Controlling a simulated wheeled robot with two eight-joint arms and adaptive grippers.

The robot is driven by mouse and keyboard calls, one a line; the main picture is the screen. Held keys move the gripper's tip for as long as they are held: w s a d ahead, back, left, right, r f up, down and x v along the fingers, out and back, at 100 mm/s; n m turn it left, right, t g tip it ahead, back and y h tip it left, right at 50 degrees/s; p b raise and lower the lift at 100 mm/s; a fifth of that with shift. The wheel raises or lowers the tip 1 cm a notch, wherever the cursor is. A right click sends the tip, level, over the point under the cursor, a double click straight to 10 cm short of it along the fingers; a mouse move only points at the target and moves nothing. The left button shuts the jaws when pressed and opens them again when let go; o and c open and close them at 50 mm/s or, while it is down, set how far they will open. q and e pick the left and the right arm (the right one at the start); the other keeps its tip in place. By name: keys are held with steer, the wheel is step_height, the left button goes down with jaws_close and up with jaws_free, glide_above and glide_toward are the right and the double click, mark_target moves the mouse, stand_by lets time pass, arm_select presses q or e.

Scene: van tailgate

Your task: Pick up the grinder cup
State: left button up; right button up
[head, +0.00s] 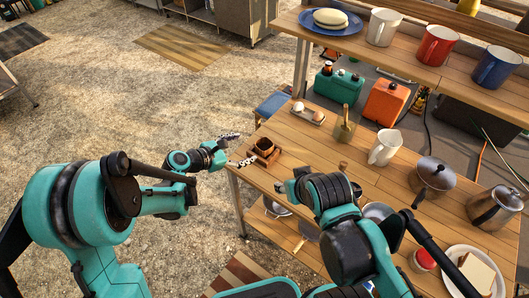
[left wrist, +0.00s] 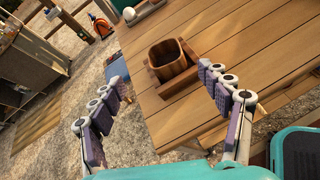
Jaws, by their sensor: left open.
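The grinder cup (head: 264,145) looks like a small square wooden cup with a dark inside. It stands upright on a low wooden base (head: 266,160) near the table's left edge. In the left wrist view the cup (left wrist: 172,60) is ahead, between the fingers in the picture. My left gripper (head: 238,150) is open and empty, at the table's left edge beside the cup and apart from it. It also shows in the left wrist view (left wrist: 165,120). My right gripper (head: 284,187) is over the table's front; its fingers are hidden.
The wooden table (head: 310,150) has free room right of the cup. A small tray with eggs (head: 308,113), a brass-coloured pot (head: 344,127), a white mug (head: 385,148) and metal pots (head: 433,176) stand on it. A shelf with mugs (head: 436,45) rises behind.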

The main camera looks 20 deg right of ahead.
arm_select(q)
steer(key=n+h+b, duration=0.1)
steer(key=n, duration=0.1)
glide_toward(270, 143)
steer(key=shift+x, duration=1.2)
steer(key=b+x, duration=0.2)
steer(key=x, duration=0.2)
steer(key=shift+w+d+f, duration=0.15)
steer(key=shift+w+d, duration=0.1)
steer(key=shift+d, duration=0.05)
steer(key=shift+a, duration=0.1)
steer(key=c, duration=1.3)
